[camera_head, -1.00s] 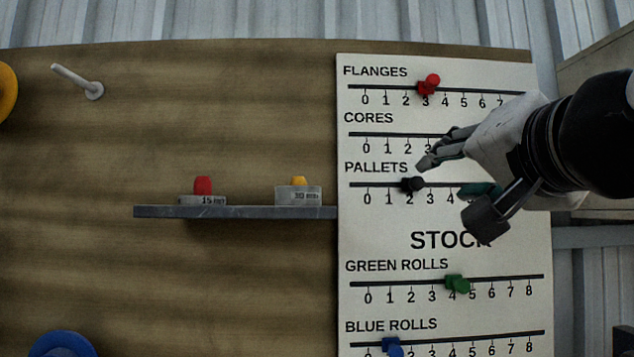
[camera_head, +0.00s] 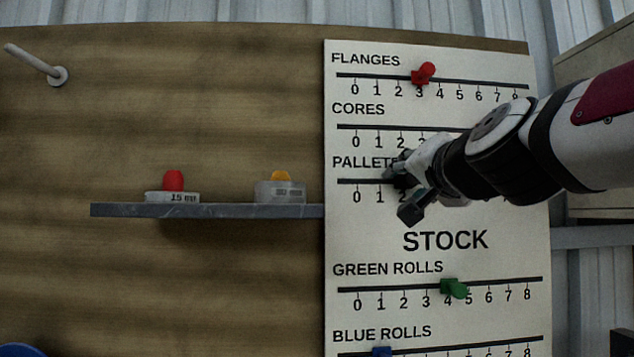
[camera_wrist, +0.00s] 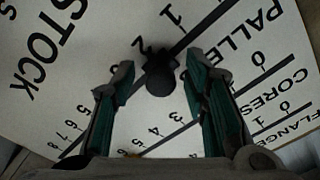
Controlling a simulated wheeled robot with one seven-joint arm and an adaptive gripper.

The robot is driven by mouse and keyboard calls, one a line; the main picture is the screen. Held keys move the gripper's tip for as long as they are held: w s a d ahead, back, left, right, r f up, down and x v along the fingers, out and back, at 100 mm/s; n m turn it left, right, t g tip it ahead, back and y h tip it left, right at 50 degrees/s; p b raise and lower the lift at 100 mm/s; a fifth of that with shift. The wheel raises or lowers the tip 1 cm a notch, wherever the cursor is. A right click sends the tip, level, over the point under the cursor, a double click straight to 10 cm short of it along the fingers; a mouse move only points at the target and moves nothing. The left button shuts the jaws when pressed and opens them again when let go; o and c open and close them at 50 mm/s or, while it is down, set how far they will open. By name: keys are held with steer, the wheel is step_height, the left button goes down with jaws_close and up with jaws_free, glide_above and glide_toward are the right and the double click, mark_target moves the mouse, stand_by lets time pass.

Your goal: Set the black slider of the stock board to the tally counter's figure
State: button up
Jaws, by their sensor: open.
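The stock board (camera_head: 370,225) is a white panel with labelled scales. Its black slider (camera_wrist: 161,76) is on the PALLETS rail, close to the 2 mark in the wrist view. In the head view my gripper covers the slider. My gripper (camera_head: 401,190) is at the PALLETS row. In the wrist view its green-padded fingers (camera_wrist: 159,64) are apart, one on each side of the black slider, with gaps showing. The tally counter is not in view.
A red slider (camera_head: 424,73) sits on FLANGES, a green one (camera_head: 453,288) on GREEN ROLLS and a blue one (camera_head: 382,352) on BLUE ROLLS. A white peg (camera_head: 35,60) sticks out at upper left.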

jaws_close()
steer(key=shift+d, duration=0.1)
